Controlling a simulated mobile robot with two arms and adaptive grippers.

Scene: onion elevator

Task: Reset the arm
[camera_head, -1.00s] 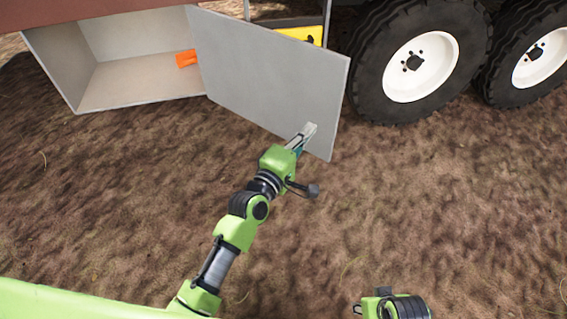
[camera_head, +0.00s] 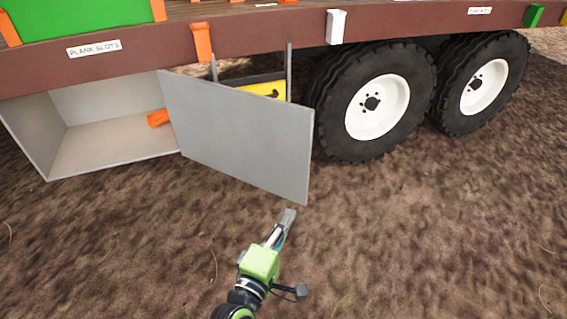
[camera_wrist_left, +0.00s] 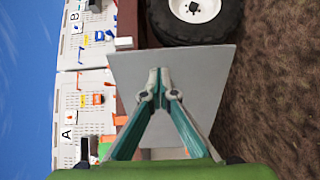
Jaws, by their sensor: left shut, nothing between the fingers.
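My left gripper (camera_head: 287,218) is shut and empty, in front of and below the grey door's lower right corner in the head view. It also shows in the left wrist view (camera_wrist_left: 159,72), its fingers together in front of the grey door (camera_wrist_left: 205,85). In the head view the grey door (camera_head: 240,135) stands swung open from the grey storage box (camera_head: 110,140) under the trailer. The gripper seems apart from the door. My right gripper is not in view.
An orange object (camera_head: 157,118) lies in the box. A yellow panel (camera_head: 270,90) shows behind the door. Large black tyres (camera_head: 365,105) stand right of it. The brown trailer edge (camera_head: 260,38) runs above. The dirt ground (camera_head: 420,230) at right is clear.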

